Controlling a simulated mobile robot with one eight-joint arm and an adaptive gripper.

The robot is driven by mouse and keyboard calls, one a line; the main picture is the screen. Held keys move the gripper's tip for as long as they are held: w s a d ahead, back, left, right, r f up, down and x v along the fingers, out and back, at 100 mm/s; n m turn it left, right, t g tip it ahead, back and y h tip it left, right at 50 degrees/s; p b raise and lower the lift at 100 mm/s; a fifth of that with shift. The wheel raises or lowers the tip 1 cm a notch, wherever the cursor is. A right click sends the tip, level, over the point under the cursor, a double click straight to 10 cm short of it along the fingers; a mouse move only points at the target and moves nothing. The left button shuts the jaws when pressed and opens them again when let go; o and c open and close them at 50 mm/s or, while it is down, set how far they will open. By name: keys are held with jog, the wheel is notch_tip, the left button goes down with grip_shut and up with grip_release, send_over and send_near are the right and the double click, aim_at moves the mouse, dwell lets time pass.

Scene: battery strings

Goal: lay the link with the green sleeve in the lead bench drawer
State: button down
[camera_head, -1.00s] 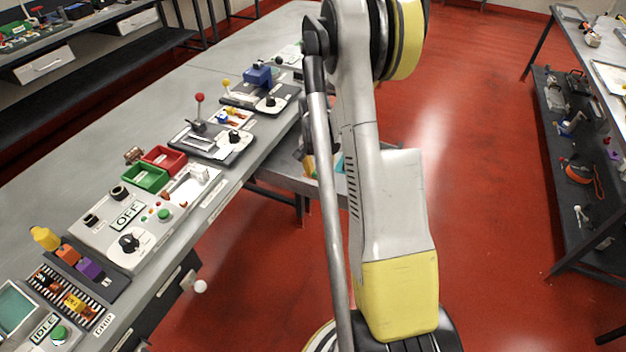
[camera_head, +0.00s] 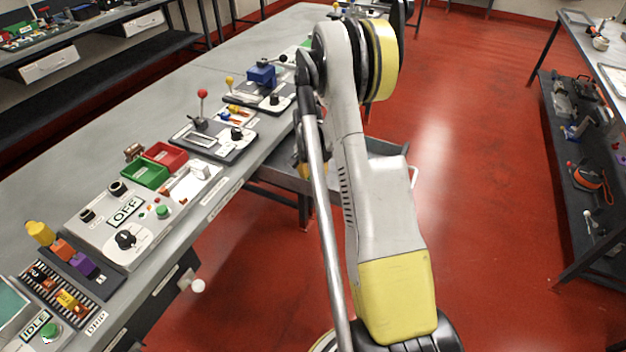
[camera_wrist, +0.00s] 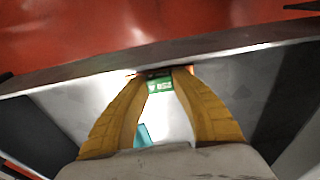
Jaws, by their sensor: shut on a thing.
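In the wrist view, the yellow fingers of my gripper (camera_wrist: 159,84) are closed on the link with the green sleeve (camera_wrist: 159,83). Only the sleeve and a small orange-red bit beside it show clearly; the rest is hidden by the fingers. The open lead bench drawer (camera_head: 274,178) juts out from the long bench in the head view, partly behind my arm. In the wrist view its grey wall (camera_wrist: 235,45) crosses behind the fingertips, with a bright floor below. The gripper appears to be over the drawer; the height of the link above its floor cannot be told.
A teal piece (camera_wrist: 143,134) shows below the fingers in the wrist view. The long grey bench (camera_head: 100,160) bears panels, a green bin (camera_head: 146,173) and a red bin (camera_head: 166,156). A rack with tools (camera_head: 585,175) stands at right. Red floor between is clear.

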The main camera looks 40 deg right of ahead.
jog(key=c, duration=1.1)
grip_release()
jog(key=shift+c, duration=0.2)
jog(key=a+r+n+t+p, duration=0.15)
jog(key=a+r, duration=0.25)
jog(key=r, duration=0.6)
jog(key=a+r+n+g+p, duration=0.1)
jog(key=a+r+p, duration=0.25)
jog(key=r, duration=0.65)
jog(key=s+a+r+n+t, duration=0.35)
jog(key=s+a+r, duration=0.25)
jog(key=a+r, duration=0.4)
jog(key=s+a+r+n+t+y, duration=0.1)
jog(key=s+a+n+t, duration=0.1)
jog(key=s+a+n, duration=0.5)
jog(key=s+a, duration=0.5)
jog(key=a, duration=0.2)
jog(key=shift+s+a+r+n+t+b, duration=0.15)
jog(key=shift+a+r+n+t+b, duration=0.05)
jog(key=shift+n+t+b, duration=0.15)
